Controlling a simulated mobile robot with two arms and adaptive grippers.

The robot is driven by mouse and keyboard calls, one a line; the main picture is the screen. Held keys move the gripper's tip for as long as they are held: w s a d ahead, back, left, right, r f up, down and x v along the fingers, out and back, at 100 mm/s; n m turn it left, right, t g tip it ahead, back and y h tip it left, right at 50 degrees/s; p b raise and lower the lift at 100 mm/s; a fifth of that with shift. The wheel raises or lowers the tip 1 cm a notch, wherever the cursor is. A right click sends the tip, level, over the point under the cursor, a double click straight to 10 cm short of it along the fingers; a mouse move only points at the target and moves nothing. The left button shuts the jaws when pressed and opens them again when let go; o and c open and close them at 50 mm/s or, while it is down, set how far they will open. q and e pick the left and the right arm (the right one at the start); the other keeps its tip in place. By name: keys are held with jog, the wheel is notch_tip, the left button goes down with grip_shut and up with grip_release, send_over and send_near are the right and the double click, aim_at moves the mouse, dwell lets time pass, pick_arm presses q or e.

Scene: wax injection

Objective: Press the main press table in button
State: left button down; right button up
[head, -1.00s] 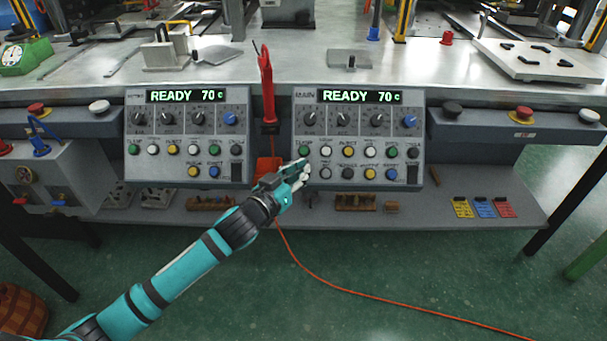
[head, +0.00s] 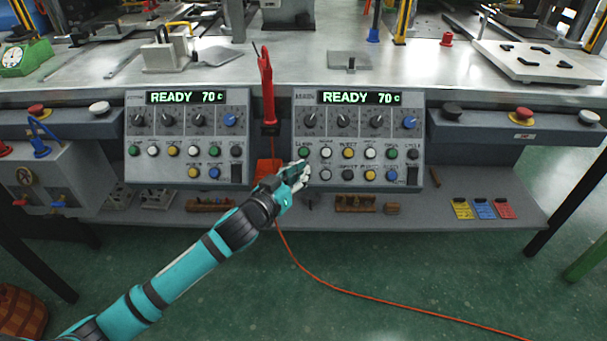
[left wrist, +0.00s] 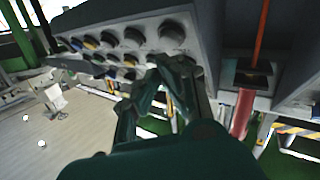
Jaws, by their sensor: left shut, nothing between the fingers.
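The right control panel (head: 357,122) shows READY 70 c. It has a row of knobs and two rows of small coloured buttons. Its small labels are too blurred to tell which button is table in. My left gripper (head: 299,172) is shut and empty at the panel's lower left, just below the green button (head: 303,152) and left of a grey-white button (head: 325,174). It hides the left end of the lower row. In the left wrist view, the shut fingers (left wrist: 168,66) are close to the panel's buttons (left wrist: 112,58); contact cannot be told. My right gripper is out of view.
A similar left panel (head: 187,122) also shows READY 70 c. A red-handled tool (head: 267,85) hangs between the panels, with an orange cable (head: 370,300) trailing on the floor. A shelf (head: 420,207) below holds wooden blocks and coloured tags (head: 483,208).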

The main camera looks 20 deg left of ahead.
pick_arm(q)
jog(key=shift+w, duration=0.1)
dwell(0.3)
jog(key=shift+w+f, duration=0.2)
jog(key=shift+f, duration=0.05)
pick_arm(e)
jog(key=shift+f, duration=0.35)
pick_arm(q)
jog(key=shift+a, duration=0.1)
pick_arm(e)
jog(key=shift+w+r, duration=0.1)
